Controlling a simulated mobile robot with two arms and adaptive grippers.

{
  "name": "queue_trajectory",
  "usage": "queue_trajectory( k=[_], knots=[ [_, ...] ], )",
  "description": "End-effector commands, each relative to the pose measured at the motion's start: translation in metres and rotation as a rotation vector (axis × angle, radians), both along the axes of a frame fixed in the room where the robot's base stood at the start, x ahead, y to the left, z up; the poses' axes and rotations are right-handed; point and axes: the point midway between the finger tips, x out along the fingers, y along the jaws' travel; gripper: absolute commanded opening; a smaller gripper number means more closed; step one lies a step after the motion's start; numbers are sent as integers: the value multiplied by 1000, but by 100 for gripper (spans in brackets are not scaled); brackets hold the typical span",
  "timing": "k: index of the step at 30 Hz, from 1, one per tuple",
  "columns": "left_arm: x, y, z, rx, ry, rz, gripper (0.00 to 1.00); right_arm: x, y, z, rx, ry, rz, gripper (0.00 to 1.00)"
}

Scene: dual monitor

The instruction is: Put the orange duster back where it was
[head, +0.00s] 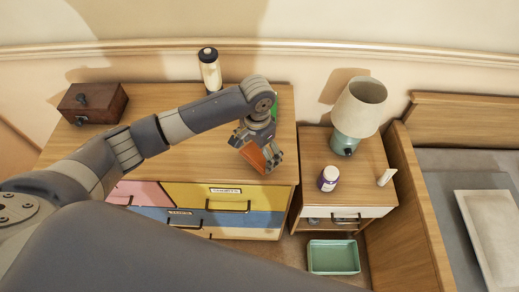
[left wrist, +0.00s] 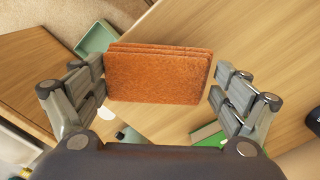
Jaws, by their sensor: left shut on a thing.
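The orange duster (head: 254,158) is a flat, rough, brick-coloured block. It also shows in the left wrist view (left wrist: 157,78), between the two fingers. My left gripper (head: 262,158) is shut on it, above the front right part of the wooden dresser (head: 165,160). The same gripper (left wrist: 160,84) frames the duster in the left wrist view. Part of the duster is hidden behind the fingers in the head view. My right gripper is not in view.
A wooden box (head: 92,103) and a pale bottle (head: 210,70) stand on the dresser. A green thing (head: 276,102) is partly hidden behind my left arm. The nightstand (head: 318,153) holds a lamp (head: 358,107) and purple-white jar (head: 328,178). A green bin (head: 333,257) sits below.

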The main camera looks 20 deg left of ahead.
Motion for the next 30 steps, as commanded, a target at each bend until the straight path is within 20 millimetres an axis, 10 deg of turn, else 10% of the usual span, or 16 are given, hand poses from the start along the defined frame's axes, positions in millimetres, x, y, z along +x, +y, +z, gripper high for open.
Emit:
queue_trajectory(
  k=[29,30],
  knots=[
    [25,3,-41,1,0,0,72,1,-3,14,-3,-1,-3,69],
    [25,3,-41,0,-1,-1,100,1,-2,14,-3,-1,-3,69]
  ],
)
